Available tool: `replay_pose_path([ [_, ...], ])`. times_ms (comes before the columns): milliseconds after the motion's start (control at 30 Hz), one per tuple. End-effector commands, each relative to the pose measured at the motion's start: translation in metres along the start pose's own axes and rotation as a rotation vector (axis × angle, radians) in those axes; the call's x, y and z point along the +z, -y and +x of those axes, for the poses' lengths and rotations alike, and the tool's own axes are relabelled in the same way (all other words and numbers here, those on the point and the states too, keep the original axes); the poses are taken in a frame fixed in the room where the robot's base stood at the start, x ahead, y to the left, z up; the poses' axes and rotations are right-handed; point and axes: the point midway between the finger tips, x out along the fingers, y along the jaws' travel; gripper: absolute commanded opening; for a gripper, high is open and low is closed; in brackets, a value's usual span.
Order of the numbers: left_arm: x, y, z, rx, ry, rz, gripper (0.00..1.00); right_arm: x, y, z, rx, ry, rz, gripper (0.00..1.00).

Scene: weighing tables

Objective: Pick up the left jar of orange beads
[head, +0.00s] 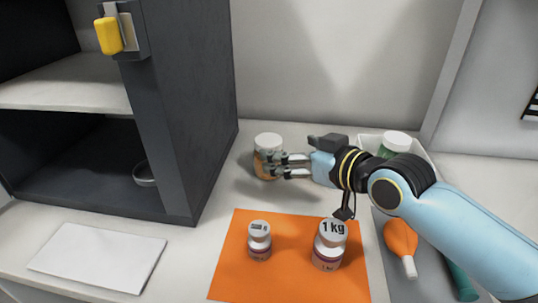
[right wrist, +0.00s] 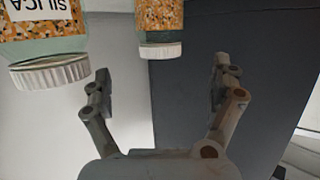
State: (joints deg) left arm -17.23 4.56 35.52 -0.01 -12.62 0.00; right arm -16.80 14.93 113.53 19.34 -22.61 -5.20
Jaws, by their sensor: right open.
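The left jar of orange beads (head: 267,142) stands on the table beside the dark cabinet, with a white lid. My right gripper (head: 274,166) reaches in from the right, and its fingers cover part of the jar. In the right wrist view, a jar with a white lid (right wrist: 160,50) appears upside down ahead of the open, empty fingers (right wrist: 160,85), between their lines. A second bead jar marked SILICA (right wrist: 45,45) is nearer, left of the fingers; I cannot make it out in the head view. My left gripper is not in view.
The dark cabinet (head: 190,110) stands close left of the jar. In front, an orange mat (head: 285,285) holds a small weight (head: 259,240) and a 1 kg weight (head: 329,246). A white-lidded green jar (head: 395,143) stands in a white tray (head: 425,158) behind my arm. An orange bulb (head: 400,238) lies right.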

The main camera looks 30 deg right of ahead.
Motion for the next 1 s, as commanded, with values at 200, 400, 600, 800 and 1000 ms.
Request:
replay_pose_path([
  [200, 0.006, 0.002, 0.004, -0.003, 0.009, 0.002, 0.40, 0.001, 0.000, 0.027, 0.001, 0.000, 0.000, 0.93],
  [400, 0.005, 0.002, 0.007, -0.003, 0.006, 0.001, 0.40, 0.000, 0.000, 0.054, 0.001, -0.001, 0.002, 0.93],
  [600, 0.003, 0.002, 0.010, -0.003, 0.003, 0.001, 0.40, 0.001, 0.000, 0.079, 0.001, 0.001, 0.001, 0.93],
  [800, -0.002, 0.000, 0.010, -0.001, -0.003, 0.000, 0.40, 0.000, 0.000, 0.082, 0.001, 0.001, -0.001, 0.93],
  [1000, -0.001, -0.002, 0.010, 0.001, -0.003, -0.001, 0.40, 0.000, 0.000, 0.082, 0.001, 0.001, -0.001, 0.75],
])
